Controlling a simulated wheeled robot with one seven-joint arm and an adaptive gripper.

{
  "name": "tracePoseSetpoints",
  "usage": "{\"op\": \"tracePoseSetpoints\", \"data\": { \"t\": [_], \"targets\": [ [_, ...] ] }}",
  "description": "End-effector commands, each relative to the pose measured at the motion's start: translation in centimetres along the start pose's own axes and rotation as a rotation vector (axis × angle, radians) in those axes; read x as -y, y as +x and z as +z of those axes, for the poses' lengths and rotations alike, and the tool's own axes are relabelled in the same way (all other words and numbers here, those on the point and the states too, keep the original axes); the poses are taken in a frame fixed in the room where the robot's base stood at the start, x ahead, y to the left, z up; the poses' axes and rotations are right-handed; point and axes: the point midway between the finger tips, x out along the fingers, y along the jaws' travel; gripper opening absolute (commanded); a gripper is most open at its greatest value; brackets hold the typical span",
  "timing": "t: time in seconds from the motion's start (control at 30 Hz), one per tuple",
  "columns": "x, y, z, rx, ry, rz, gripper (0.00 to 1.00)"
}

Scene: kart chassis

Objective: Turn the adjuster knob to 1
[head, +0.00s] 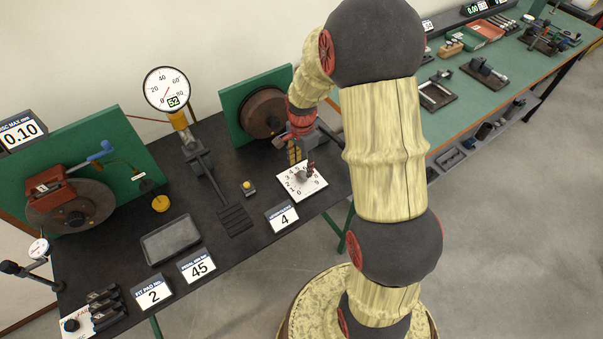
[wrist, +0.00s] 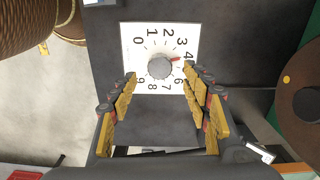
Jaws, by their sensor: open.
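The adjuster knob (wrist: 160,67) is a round grey knob at the centre of a white dial plate (wrist: 141,84) numbered from 0 to 9. Its red pointer (wrist: 175,59) points at about 4. In the wrist view my gripper (wrist: 160,75) is open and empty, with one yellow-and-dark finger to each side of the knob. I see no contact, and cannot tell the fingertip height.
A card reading 4 (head: 283,218) stands in front of the dial. A green board with a brown disc (head: 263,113) stands behind it. A small yellow-topped button (head: 247,187) and a dial gauge (head: 167,90) are to the left.

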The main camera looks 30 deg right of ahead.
Motion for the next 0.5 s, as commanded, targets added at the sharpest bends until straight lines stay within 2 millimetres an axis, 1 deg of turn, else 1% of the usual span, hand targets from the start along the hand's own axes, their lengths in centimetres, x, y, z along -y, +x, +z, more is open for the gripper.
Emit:
{"op": "tracePoseSetpoints", "data": {
  "t": [0.03, 0.2, 0.33, 0.5],
  "targets": [
    [-0.1, 1.1, 0.0, 0.001, 0.000, 0.003, 0.48],
    [0.0, 3.5, 0.0, 0.001, -0.001, 0.001, 0.48],
    [0.0, 4.5, 0.0, 0.001, -0.002, 0.001, 0.48],
    [0.0, 4.9, 0.0, 0.000, -0.002, 0.000, 0.48]
  ]
}}
